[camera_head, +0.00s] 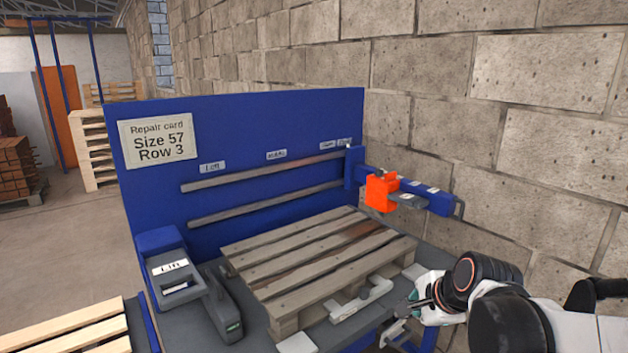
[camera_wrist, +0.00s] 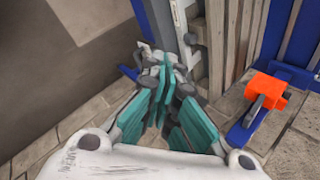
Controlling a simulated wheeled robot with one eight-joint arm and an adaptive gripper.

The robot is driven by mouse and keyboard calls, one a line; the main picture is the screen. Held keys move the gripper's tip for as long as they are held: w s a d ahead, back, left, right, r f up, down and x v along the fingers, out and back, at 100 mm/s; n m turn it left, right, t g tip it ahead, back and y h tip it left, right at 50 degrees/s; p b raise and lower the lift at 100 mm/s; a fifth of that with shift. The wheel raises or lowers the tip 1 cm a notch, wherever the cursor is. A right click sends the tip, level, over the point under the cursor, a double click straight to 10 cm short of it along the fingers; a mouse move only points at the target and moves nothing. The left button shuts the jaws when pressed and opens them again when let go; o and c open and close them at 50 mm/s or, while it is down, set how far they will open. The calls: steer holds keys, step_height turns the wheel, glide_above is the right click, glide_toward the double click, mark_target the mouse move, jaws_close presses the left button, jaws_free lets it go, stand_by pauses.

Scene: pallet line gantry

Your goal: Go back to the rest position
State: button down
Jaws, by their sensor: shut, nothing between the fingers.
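My gripper (camera_head: 408,308) is beside the right front corner of the wooden pallet (camera_head: 318,258) in the head view, with my arm reaching in from the lower right. In the wrist view my gripper (camera_wrist: 163,80) shows teal finger pads drawn together at the tips, shut with nothing seen between them. A pale bar-like part (camera_head: 362,300) lies along the pallet's front edge, just left of my gripper. Whether the fingertips touch anything is hard to tell.
An orange block (camera_head: 381,193) sits on a blue arm. A block wall (camera_head: 500,130) rises close on the right.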

steer(key=s+r+n+h, duration=0.2)
steer(key=s+r+n, duration=0.1)
steer(key=s+n, duration=1.4)
steer(key=shift+s+r, duration=0.15)
steer(key=shift+s, duration=0.05)
